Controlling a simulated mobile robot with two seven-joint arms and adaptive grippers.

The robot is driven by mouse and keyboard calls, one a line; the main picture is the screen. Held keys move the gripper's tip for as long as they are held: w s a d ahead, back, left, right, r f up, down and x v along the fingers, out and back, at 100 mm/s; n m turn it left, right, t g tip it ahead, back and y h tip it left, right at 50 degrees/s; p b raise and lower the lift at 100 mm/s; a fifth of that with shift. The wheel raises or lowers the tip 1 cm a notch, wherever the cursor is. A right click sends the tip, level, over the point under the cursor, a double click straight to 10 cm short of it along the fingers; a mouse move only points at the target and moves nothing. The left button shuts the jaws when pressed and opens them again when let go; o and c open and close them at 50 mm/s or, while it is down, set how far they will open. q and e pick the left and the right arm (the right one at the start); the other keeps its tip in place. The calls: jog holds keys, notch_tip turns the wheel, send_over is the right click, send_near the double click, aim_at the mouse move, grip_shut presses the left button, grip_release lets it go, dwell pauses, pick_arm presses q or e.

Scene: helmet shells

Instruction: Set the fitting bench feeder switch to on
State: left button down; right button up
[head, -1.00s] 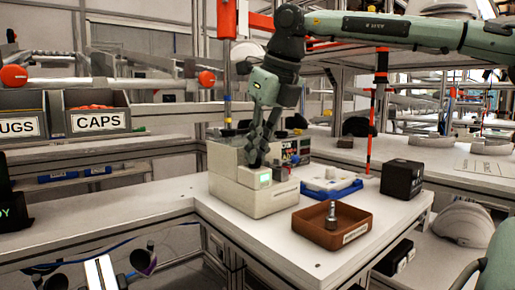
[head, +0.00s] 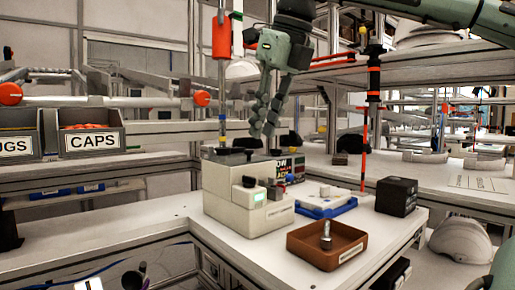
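The feeder is a cream box (head: 225,200) on the near corner of the white bench, with a green-lit display (head: 259,197) on its front. A small black switch-like part (head: 249,182) sits just above the display; its on or off position is too small to tell. My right gripper (head: 262,134) hangs fingers-down above and behind the feeder's top, clear of the switch and holding nothing. Its fingertips look together. My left gripper is not in view.
A brown tray (head: 302,253) with a metal part (head: 326,236), a blue-and-white case (head: 325,204) and a black box (head: 396,196) stand right of the feeder. A CAPS bin (head: 92,141) is at left. The bench (head: 155,217) left of the feeder is clear.

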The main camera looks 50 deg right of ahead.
jog(key=shift+v, duration=1.2)
